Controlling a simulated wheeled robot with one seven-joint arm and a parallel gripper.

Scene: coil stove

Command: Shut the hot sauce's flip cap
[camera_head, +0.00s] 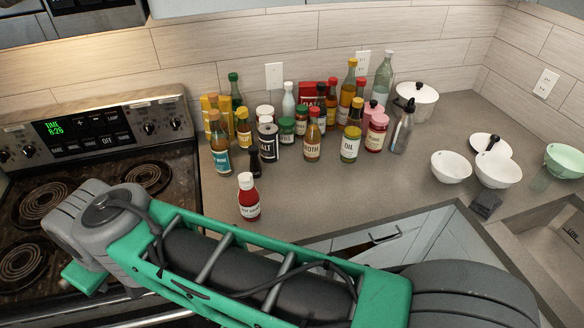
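The hot sauce (249,205) is a small red bottle with a white label and a white cap (245,180). It stands upright on the counter, in front of the group of other bottles and right of the stove. The cap is too small to tell whether its flip lid is open or shut. My arm crosses the front of the view, below and nearer than the bottle, and does not appear to touch it. My gripper's fingers are not in view.
The coil stove (95,185) is at left. White bowls (451,165) and a sink (550,240) are at right. The counter right of the bottle is clear.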

